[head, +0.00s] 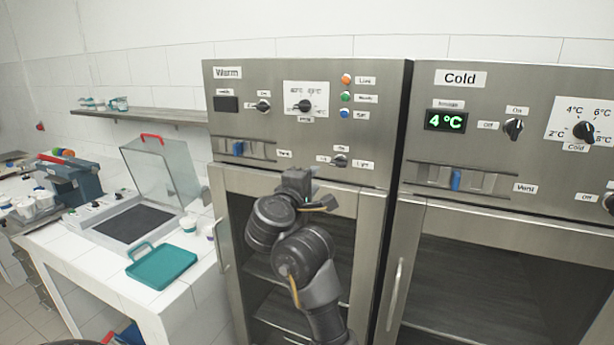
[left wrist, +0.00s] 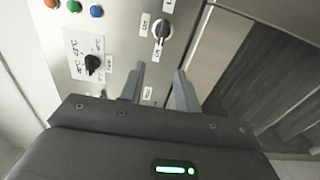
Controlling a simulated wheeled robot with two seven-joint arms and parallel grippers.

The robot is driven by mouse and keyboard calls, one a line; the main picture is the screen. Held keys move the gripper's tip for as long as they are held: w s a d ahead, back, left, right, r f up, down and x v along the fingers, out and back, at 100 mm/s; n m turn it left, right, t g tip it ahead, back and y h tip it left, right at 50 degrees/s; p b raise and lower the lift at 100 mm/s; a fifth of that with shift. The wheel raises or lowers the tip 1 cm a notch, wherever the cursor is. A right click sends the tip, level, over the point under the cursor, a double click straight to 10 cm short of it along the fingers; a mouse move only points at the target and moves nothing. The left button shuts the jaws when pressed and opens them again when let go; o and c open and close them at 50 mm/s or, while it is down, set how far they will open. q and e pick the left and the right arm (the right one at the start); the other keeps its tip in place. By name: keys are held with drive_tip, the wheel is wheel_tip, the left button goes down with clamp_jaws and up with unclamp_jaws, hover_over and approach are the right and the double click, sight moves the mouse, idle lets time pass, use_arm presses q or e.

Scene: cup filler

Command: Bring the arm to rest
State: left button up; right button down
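My left gripper (head: 298,180) is raised in front of the Warm cabinet (head: 230,160), just below its control panel. In the left wrist view its two fingers (left wrist: 160,78) stand apart with nothing between them. A black knob (head: 338,160) with small labels sits on the panel to the upper right of the gripper; it also shows in the left wrist view (left wrist: 162,28), beyond the fingertips. I cannot tell how far the fingers are from the panel. My right gripper is in neither view.
The Cold cabinet (head: 460,190) stands to the right, its display reading 4 °C. At left a white tiled counter (head: 75,255) carries a clear-lidded device (head: 130,222), a teal tray (head: 161,265) and small cups. A shelf (head: 150,114) hangs on the wall.

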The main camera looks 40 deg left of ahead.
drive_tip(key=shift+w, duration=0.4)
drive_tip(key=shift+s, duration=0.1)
